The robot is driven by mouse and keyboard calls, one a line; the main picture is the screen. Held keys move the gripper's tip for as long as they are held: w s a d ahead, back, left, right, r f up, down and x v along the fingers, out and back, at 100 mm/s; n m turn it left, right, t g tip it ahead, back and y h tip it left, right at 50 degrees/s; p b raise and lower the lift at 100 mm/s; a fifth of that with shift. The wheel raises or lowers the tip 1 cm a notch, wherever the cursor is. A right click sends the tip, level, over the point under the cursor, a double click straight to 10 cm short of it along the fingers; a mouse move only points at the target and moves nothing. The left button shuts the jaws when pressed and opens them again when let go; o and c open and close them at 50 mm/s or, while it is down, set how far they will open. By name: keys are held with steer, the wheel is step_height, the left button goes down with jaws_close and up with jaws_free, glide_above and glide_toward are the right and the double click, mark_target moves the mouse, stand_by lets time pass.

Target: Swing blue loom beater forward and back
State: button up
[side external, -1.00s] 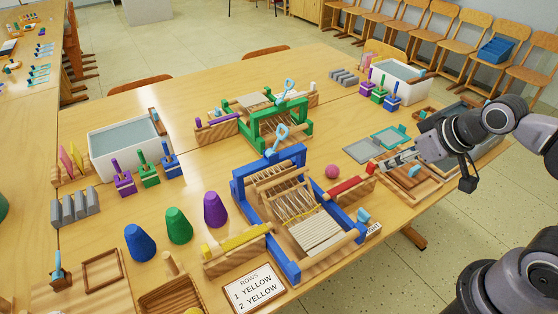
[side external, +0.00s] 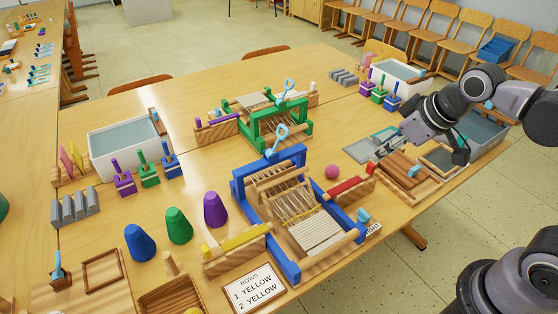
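The blue loom (side external: 355,231) stands near the front middle of the table, with pale warp threads, a yellow strand across them and a woven band at its near end. Wooden crossbars (side external: 274,175) span its upper part; I cannot tell for certain which is the beater. A light-blue looped handle (side external: 277,139) stands on its top bar. My gripper (side external: 385,152) is to the right of the loom, over the far side of a wooden tray and well apart from the loom. Its fingers are small and partly blend with the things beneath, so their opening is unclear.
A green loom (side external: 308,136) stands behind the blue one. A red shuttle (side external: 350,188) and a pink ball (side external: 332,171) lie between the blue loom and my gripper. Blue, green and purple cones (side external: 178,226) stand at left. A card (side external: 254,288) lies in front.

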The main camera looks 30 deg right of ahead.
steer(key=w+a+r+n+g, duration=0.1)
steer(key=w+a+n+g, duration=0.2)
steer(key=w+a+n, duration=0.45)
steer(key=n+g, duration=0.3)
steer(key=n, duration=0.5)
glide_toward(283, 177)
step_height(283, 177, down, 8)
steer(key=shift+w+f, duration=0.1)
steer(key=shift+f, duration=0.05)
jaws_close()
